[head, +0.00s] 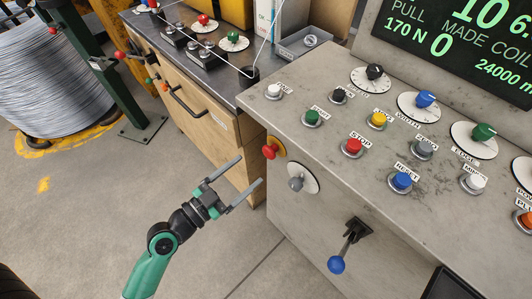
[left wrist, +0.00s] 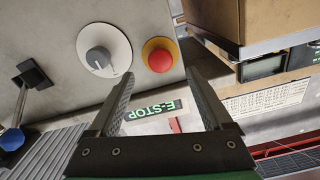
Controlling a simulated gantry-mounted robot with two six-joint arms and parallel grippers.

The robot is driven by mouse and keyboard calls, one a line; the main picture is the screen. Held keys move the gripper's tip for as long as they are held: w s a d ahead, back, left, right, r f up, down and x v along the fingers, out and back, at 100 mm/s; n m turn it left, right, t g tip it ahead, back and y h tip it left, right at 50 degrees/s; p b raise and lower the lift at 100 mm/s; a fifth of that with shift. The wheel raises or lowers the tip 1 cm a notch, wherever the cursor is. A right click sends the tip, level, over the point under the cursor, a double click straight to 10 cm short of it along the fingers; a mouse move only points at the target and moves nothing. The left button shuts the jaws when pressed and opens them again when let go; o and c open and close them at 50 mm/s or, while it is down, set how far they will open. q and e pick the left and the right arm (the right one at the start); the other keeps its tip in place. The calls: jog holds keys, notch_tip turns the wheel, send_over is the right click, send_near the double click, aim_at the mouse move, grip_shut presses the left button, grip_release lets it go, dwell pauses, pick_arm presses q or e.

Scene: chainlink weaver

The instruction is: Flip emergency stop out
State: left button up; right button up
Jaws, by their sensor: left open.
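The emergency stop is a red mushroom button (head: 270,151) on a yellow round plate, on the front face of the grey control console (head: 330,228) near its left corner. In the left wrist view the red button (left wrist: 160,60) lies ahead of my fingers, a little above the gap between them, beside a green-lit E-STOP label (left wrist: 153,113). My left gripper (head: 251,169) is open and empty, a short way left of and below the button, apart from it. It also shows in the left wrist view (left wrist: 157,95). My right gripper is not in view.
A grey knob on a white disc (head: 297,184) sits right beside the button. A blue-balled lever (head: 337,264) juts out lower on the same face. A wooden cabinet (head: 200,125) stands to the left. Several buttons and dials cover the console top.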

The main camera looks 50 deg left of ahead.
aim_at(266, 156)
pick_arm(q)
jog(key=w, duration=0.8)
jog(key=shift+w+a+p, duration=0.15)
jog(key=shift+w+p, duration=0.05)
jog(key=shift+p, duration=0.1)
grip_shut()
